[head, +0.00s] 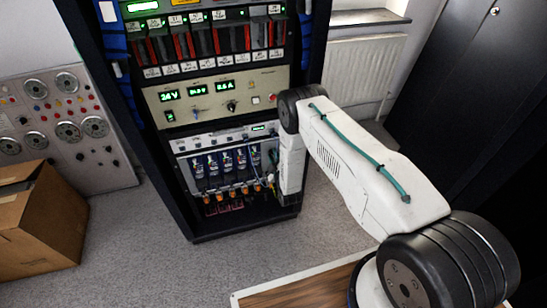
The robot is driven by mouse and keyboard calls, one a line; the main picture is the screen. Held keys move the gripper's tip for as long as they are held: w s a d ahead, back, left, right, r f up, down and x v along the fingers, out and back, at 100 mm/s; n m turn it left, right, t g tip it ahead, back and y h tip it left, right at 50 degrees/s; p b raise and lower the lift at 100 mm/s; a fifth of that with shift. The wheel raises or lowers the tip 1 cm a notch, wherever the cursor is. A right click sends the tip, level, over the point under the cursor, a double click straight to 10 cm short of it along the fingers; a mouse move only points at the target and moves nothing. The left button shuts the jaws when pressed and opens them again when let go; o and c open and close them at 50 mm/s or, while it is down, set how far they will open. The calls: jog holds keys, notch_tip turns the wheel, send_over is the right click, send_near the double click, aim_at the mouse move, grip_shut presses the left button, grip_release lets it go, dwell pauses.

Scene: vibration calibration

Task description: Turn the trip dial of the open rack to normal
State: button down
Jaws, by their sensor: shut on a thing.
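The open rack (180,121) stands in the middle left of the head view, with its front facing me. Its beige panel (262,84) has green lit displays and a dark knob (231,106). A lower grey unit (202,141) has small knobs and a green display. I cannot tell which knob is the trip dial, or read its setting. My arm (370,165) reaches from the lower right to the rack's right side. Its white forearm (291,163) hangs down in front of the rack's right edge. My gripper cannot be made out beyond it.
Below the grey unit, several blue parts and orange-tipped fittings (232,193) sit in an open bay. A grey panel with round dials (45,118) and a cardboard box (52,222) stand left. A radiator (350,68) and dark cabinet (470,100) stand right.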

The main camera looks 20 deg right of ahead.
jog(key=c, duration=1.2)
grip_release()
jog(key=shift+c, duration=0.2)
jog(key=s, duration=0.8)
